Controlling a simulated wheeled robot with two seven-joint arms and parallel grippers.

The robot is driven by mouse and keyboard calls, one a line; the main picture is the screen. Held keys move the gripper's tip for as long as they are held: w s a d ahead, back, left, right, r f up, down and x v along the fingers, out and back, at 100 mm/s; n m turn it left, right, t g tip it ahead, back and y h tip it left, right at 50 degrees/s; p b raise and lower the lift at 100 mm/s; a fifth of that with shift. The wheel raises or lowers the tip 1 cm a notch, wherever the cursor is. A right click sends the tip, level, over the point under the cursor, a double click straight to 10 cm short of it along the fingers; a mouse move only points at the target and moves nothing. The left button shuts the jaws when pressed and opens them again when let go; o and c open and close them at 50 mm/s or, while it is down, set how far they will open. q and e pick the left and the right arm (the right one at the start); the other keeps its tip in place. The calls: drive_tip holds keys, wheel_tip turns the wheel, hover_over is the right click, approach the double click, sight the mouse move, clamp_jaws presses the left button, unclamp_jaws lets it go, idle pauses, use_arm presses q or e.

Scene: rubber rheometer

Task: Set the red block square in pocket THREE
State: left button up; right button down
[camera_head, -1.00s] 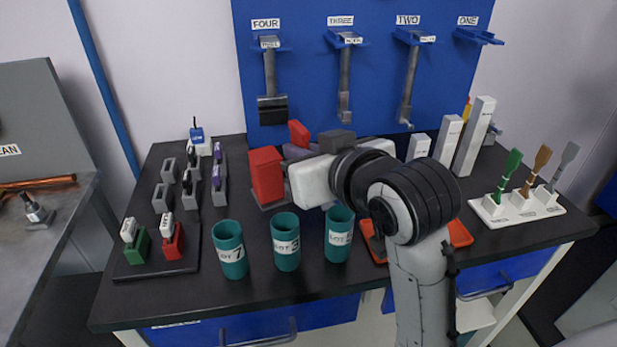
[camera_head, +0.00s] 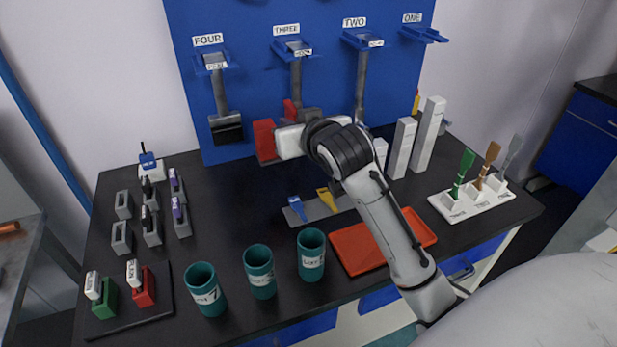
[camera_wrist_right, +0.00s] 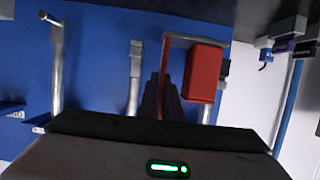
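A red block (camera_head: 264,138) with a grey strip along its bottom stands out left of my right gripper (camera_head: 292,118) in the head view. A second, thinner red part (camera_head: 289,108) shows just above the gripper. In the right wrist view the red block (camera_wrist_right: 203,72) joins a thin red strip through a grey bar, and my dark fingers (camera_wrist_right: 162,95) are closed on that strip. The block is in the air before the blue board. The label THREE (camera_head: 286,30) is on the board, over a blue bracket (camera_head: 292,50) with a grey tool hanging below. My left gripper is not in view.
Teal cups (camera_head: 260,272) stand at the table's front. An orange tray (camera_head: 352,250), white pillars (camera_head: 403,145) and a brush stand (camera_head: 470,207) are to the right. Grey holders (camera_head: 122,238) and a small dark tray (camera_head: 120,322) are left.

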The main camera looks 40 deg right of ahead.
drive_tip(key=f, duration=0.5)
drive_tip(key=shift+w+d+f+b, duration=0.1)
drive_tip(key=shift+d+f+b, duration=0.2)
drive_tip(key=shift+f, duration=2.2)
drive_tip(key=shift+f, duration=0.15)
drive_tip(key=c, duration=2)
unclamp_jaws()
